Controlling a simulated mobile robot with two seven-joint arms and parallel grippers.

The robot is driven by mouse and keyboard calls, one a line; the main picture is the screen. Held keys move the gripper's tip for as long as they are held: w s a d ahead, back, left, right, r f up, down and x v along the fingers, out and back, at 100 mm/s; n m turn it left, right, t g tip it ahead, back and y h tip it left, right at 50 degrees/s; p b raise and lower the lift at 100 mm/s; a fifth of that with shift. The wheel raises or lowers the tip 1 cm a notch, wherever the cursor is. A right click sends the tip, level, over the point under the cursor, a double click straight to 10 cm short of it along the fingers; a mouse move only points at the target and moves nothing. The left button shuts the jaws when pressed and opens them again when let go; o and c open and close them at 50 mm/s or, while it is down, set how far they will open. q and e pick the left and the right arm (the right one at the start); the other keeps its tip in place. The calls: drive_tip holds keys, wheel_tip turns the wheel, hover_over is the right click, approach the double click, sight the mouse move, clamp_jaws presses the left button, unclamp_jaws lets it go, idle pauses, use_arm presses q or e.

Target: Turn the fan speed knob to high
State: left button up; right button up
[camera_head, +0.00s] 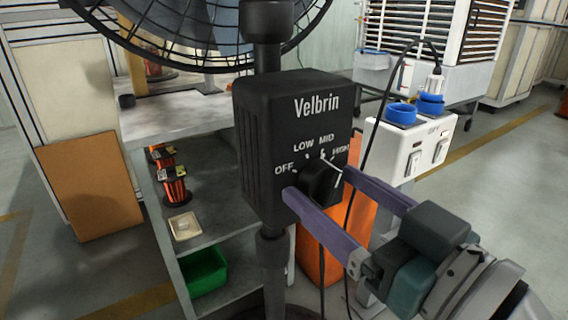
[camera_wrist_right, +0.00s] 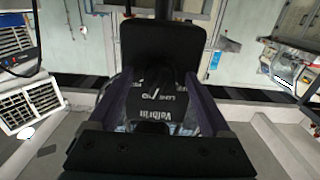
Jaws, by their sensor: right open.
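The black fan control box (camera_head: 291,130), lettered Velbrin, is fixed on the fan's pole, with OFF, LOW, MID and HIGH marked in an arc. The round black fan speed knob (camera_head: 322,183) sits below these labels. Its pointer is hard to make out among the white marks. My right gripper (camera_head: 318,184) is open, one purple finger on each side of the knob; I cannot tell whether they touch it. In the right wrist view the box (camera_wrist_right: 160,45) appears upside down, with the knob (camera_wrist_right: 157,78) between the fingers (camera_wrist_right: 160,85). My left gripper is not in view.
The fan's wire guard (camera_head: 215,50) is above the box, on the pole (camera_head: 274,280). A grey shelf unit (camera_head: 165,125) with copper coils and a green bin (camera_head: 204,271) stands behind at left. A white unit with blue sockets (camera_head: 408,145) and a black cable is at right.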

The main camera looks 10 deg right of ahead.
clamp_jaws()
idle(0.5)
drive_tip(key=shift+r+m+p, duration=0.1)
drive_tip(key=shift+m+p, duration=0.35)
drive_tip(key=shift+m, duration=0.25)
drive_tip(key=shift+m+p, duration=0.45)
drive_tip(key=shift+m, duration=0.75)
drive_tip(key=m, duration=0.3)
drive_tip(key=shift+p, duration=0.35)
drive_tip(key=shift+m, duration=0.6)
